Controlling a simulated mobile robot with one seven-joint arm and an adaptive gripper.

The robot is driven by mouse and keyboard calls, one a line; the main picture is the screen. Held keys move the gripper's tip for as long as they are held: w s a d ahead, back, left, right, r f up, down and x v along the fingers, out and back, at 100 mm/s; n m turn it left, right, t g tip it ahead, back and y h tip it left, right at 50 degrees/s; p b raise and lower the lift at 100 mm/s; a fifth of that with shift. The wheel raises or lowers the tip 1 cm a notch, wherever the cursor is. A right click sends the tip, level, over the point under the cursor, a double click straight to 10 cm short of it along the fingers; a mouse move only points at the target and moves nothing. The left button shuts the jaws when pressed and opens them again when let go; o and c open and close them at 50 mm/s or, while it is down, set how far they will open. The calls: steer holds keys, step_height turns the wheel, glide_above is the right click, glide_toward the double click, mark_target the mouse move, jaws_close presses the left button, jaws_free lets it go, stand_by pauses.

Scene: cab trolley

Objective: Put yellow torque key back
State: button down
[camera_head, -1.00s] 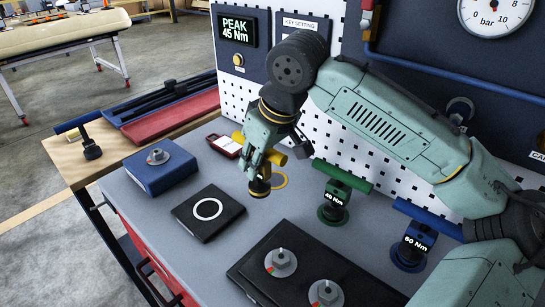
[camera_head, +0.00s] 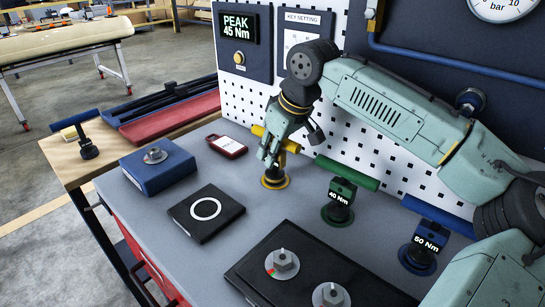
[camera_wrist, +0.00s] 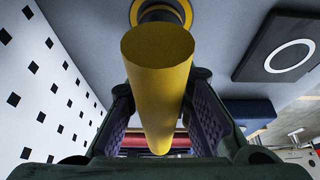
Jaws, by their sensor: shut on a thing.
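The yellow torque key (camera_head: 289,146) is upright, with its T-handle between the fingers of my gripper (camera_head: 269,158). Its yellow handle (camera_wrist: 158,85) fills the middle of the wrist view, with a finger on each side. My gripper is shut on it. The key's lower end stands in or just over the yellow ring holder (camera_head: 275,182) on the grey bench top; I cannot tell whether it is fully seated. The holder's ring also shows at the top of the wrist view (camera_wrist: 202,10).
The green key (camera_head: 341,195) and blue key (camera_head: 424,240) stand in holders to the right. A red-framed tag (camera_head: 227,146), a black pad with a white ring (camera_head: 206,211) and a blue block (camera_head: 158,170) lie to the left. The perforated panel (camera_head: 340,125) rises close behind.

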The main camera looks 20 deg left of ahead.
steer(key=c, duration=1.4)
jaws_free()
steer(key=shift+f, duration=0.1)
steer(key=shift+c, duration=0.2)
steer(key=shift+r, duration=0.3)
steer(key=b+v, duration=0.1)
steer(key=v, duration=1.1)
steer(key=shift+s+f, duration=0.1)
